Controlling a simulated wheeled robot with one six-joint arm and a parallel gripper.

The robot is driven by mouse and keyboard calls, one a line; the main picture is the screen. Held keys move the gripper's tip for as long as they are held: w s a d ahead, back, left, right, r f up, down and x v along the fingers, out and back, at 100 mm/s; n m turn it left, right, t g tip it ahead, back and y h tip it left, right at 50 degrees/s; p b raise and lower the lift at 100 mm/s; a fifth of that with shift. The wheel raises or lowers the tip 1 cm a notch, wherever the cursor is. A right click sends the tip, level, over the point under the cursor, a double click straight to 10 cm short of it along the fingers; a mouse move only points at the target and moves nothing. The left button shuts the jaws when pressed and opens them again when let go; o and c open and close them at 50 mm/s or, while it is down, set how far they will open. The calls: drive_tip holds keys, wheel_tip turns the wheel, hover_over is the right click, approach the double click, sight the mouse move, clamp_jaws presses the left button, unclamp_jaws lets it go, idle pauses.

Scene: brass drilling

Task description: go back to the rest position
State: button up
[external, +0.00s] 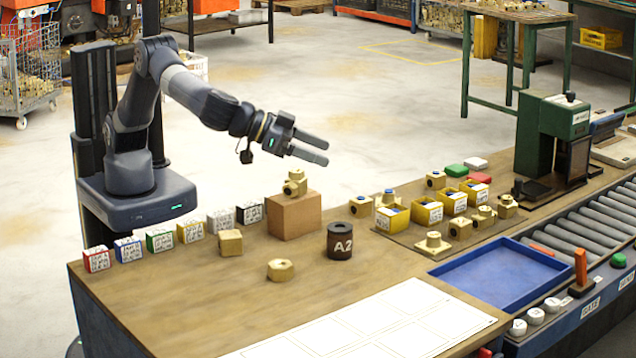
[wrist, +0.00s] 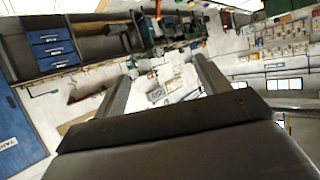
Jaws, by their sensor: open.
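My gripper (external: 318,150) is in the air above the back edge of the bench (external: 180,300), above and to the right of the wooden block. Its two fingers are apart with nothing between them. In the wrist view its fingers (wrist: 160,85) are also spread and empty, with the far side of the workshop behind them. The arm reaches out to the right from its column. A brass fitting (external: 294,183) rests on top of the wooden block (external: 295,216), below the gripper and apart from it.
On the bench stand a dark A2 cylinder (external: 340,241), a brass cube (external: 230,243), a brass hex piece (external: 281,270), and a row of coloured labelled boxes (external: 159,240). Yellow bins (external: 427,212), a blue tray (external: 500,276) and a green machine (external: 550,135) are to the right.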

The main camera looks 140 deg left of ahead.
drive_tip(key=s+d+m+t+h+p, duration=0.1)
drive_tip(key=d+m+h, duration=0.4)
drive_tip(key=d, duration=0.9)
drive_tip(key=s+d+m+t+h, duration=0.2)
drive_tip(key=d+m+t+h, duration=0.2)
drive_tip(key=d, duration=1.1)
drive_tip(key=shift+s+d+f+m+h+p, duration=0.15)
drive_tip(key=shift+s+d+m+h+p, duration=0.2)
drive_tip(key=shift+m+h, duration=1.1)
drive_tip(key=shift+w+a, duration=0.1)
drive_tip(key=shift+a, duration=0.05)
